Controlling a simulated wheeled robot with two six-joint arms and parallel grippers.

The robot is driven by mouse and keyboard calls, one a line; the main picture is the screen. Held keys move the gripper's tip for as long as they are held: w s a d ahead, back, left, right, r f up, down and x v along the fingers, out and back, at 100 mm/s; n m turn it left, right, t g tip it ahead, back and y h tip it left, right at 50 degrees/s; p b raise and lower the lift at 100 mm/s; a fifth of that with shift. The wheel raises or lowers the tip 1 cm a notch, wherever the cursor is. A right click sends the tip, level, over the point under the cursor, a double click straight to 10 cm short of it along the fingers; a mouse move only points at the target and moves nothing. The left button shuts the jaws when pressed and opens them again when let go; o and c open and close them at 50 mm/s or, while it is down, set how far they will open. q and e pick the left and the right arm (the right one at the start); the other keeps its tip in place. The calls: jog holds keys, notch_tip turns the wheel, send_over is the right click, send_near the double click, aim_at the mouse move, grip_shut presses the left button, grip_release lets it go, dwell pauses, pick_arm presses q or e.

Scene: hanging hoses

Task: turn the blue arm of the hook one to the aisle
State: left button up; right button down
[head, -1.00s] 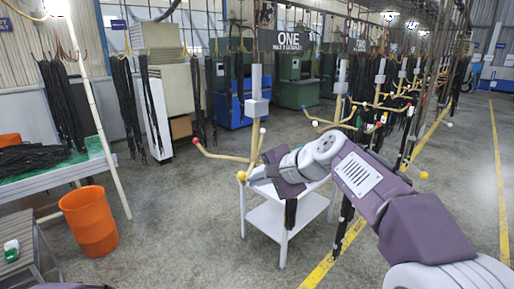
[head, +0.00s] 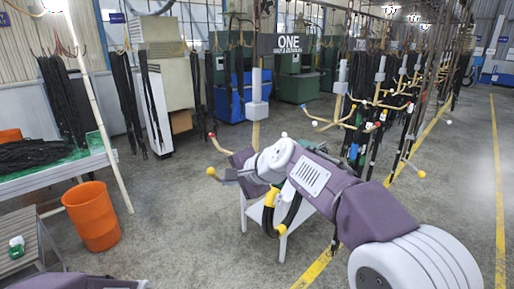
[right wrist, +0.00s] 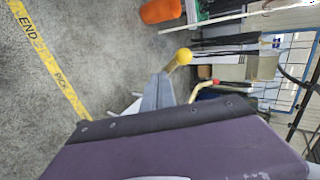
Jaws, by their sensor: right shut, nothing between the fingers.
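Hook one (head: 257,112) is a post with a pale box under the ONE sign (head: 288,43). It has tan arms. A red-tipped arm (head: 211,135) points left. A yellow-tipped arm (head: 211,171) points toward me and left; its yellow ball also shows in the right wrist view (right wrist: 183,56). No blue tip of hook one can be made out; my right arm covers part of the hook. My right gripper (head: 230,175) is shut and empty, its tips close to the yellow ball; touching cannot be told. My left gripper is out of view.
A black hose loop with yellow bands (head: 269,218) hangs below my right arm, before a white stand (head: 252,212). An orange bin (head: 92,215) and a green-topped table (head: 100,145) are left. More hooks with hoses stand right. Open floor lies between.

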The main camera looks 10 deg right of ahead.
jog(key=shift+d+r+p, duration=2.1)
jog(key=shift+r+p, duration=0.8)
jog(key=shift+r, duration=1.65)
jog(key=s+d+b, duration=0.5)
jog(key=s+d, duration=0.2)
jog(key=s, duration=0.3)
jog(key=shift+d, duration=0.2)
